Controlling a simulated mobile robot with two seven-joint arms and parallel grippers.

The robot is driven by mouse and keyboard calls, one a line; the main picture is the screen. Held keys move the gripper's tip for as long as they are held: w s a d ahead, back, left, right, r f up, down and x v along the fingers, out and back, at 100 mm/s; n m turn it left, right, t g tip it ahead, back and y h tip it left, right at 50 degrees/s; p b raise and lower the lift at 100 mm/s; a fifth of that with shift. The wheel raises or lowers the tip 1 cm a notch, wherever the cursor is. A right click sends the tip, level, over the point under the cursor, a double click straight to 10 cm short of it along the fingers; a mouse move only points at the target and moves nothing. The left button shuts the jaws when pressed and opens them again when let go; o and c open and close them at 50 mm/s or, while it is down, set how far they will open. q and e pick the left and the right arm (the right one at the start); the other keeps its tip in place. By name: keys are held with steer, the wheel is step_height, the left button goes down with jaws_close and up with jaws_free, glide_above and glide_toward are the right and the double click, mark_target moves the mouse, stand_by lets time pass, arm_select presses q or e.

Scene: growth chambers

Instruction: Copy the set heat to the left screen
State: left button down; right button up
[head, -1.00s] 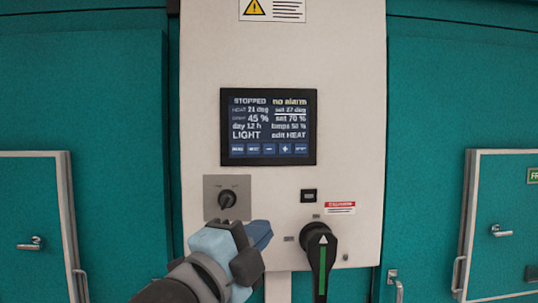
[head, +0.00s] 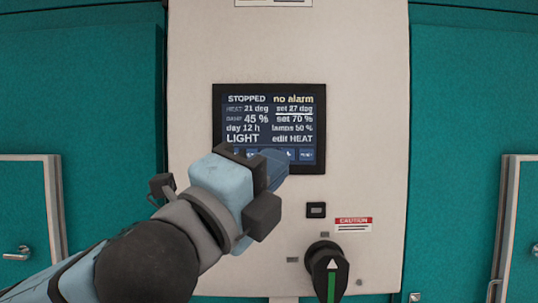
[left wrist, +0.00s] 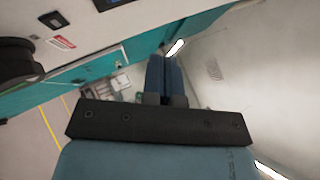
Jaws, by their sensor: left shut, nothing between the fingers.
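One dark screen (head: 268,104) is in the head view, on a pale panel. It reads STOPPED, no alarm, HEAT 21 deg, set 27 deg underlined, 45 %, set 70 %, day 12 h, lamps 50 %, LIGHT and edit HEAT. A row of blue buttons (head: 306,155) runs along its bottom. My left gripper (head: 277,160) is shut and empty, its tips in front of this row, hiding its middle buttons. I cannot tell whether they touch. The shut blue fingers also show in the left wrist view (left wrist: 163,75). My right gripper is not in view.
Below the screen are a small black switch (head: 316,210), a red caution label (head: 353,224) and a large black rotary handle (head: 327,270) with a green stripe. Teal walls with doors flank the panel. My arm hides the panel's lower left.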

arm_select(q)
steer(key=w, duration=0.9)
steer(key=shift+w, duration=0.1)
stand_by(2.0)
steer(key=shift+w, duration=0.25)
steer(key=shift+w, duration=0.3)
stand_by(0.5)
stand_by(0.4)
steer(key=shift+s, duration=0.75)
steer(key=shift+s, duration=2.45)
